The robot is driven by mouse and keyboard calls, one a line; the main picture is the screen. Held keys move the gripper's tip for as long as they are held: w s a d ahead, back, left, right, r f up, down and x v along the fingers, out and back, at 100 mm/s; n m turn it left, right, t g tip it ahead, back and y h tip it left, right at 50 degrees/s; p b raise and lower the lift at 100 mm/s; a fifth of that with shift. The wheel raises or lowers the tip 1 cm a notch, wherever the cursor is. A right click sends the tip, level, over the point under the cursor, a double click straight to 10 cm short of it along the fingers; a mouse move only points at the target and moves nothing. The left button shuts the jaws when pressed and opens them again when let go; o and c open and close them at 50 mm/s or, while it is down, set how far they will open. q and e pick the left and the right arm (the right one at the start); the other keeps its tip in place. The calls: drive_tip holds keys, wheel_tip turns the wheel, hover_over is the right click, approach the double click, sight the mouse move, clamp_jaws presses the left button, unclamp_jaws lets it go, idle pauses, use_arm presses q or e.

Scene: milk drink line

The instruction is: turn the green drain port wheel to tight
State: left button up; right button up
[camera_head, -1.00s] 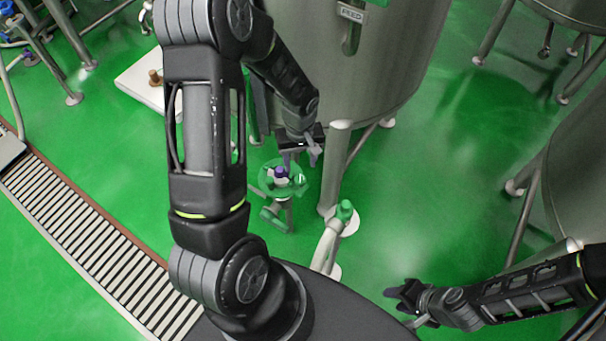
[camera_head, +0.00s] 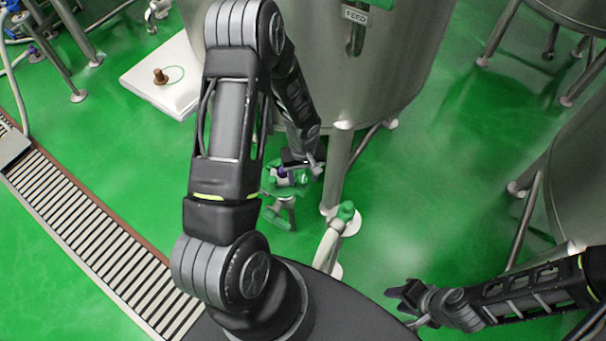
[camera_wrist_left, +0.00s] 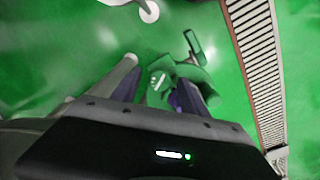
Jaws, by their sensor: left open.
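The green drain port wheel (camera_head: 270,183) is on a low pipe fitting beside the steel tank leg in the head view. My left gripper (camera_head: 296,174) is open at the wheel and covers part of it. In the left wrist view, green parts of the wheel (camera_wrist_left: 163,80) show between and beyond the open fingers of my left gripper (camera_wrist_left: 155,97). Whether the fingers touch it, and any marking for tight, cannot be made out. My right gripper (camera_head: 402,296) is at the lower right, away from the wheel; its jaw gap is unclear.
The steel tank (camera_head: 370,75) with a FEED label stands just behind the wheel. A white slab (camera_head: 150,85) lies at the back left, and a floor drain grate (camera_head: 90,230) runs along the left.

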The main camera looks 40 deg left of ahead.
use_arm(q)
drive_tip(key=shift+c, duration=0.5)
clamp_jaws()
